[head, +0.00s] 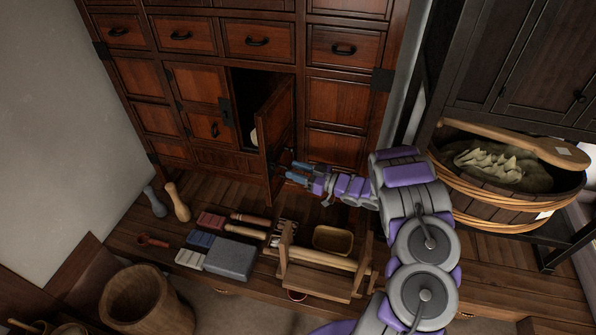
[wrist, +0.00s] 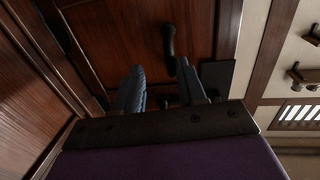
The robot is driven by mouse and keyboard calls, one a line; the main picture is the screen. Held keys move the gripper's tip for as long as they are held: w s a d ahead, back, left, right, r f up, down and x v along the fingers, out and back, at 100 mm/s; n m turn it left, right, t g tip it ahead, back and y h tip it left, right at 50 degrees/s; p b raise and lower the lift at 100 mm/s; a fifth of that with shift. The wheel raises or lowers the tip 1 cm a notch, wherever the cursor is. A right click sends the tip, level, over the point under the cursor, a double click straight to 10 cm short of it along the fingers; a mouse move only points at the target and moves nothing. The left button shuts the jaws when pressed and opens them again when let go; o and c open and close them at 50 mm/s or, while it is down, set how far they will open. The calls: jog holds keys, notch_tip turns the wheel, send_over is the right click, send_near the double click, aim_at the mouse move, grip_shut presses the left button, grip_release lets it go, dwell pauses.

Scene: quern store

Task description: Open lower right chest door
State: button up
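The wooden chest (head: 190,70) stands at the back in the head view. Its lower right door (head: 277,135) is swung outward, showing a dark compartment (head: 242,100) with a pale object (head: 253,136) partly hidden behind the door. The lower left door (head: 197,82) looks closed. My gripper (head: 291,171) is just right of the open door's outer face, near its lower part. In the wrist view my gripper (wrist: 160,68) has its two blue-grey fingers apart with nothing between them. A door panel (wrist: 110,40) with a dark handle (wrist: 168,40) lies beyond the fingertips. Contact cannot be told.
Below the chest, a low wooden platform holds a grey block (head: 230,258), a wooden carrier (head: 318,270) and two pestle-like tools. A wooden tub (head: 500,205) with a paddle stands right of my arm. A wooden bucket (head: 145,300) is at front left.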

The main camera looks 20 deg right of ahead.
jog(key=shift+a, duration=0.3)
jog(key=p+v, duration=0.2)
jog(key=v, duration=1.5)
jog(key=shift+d, duration=0.2)
jog(key=shift+s+f, duration=0.15)
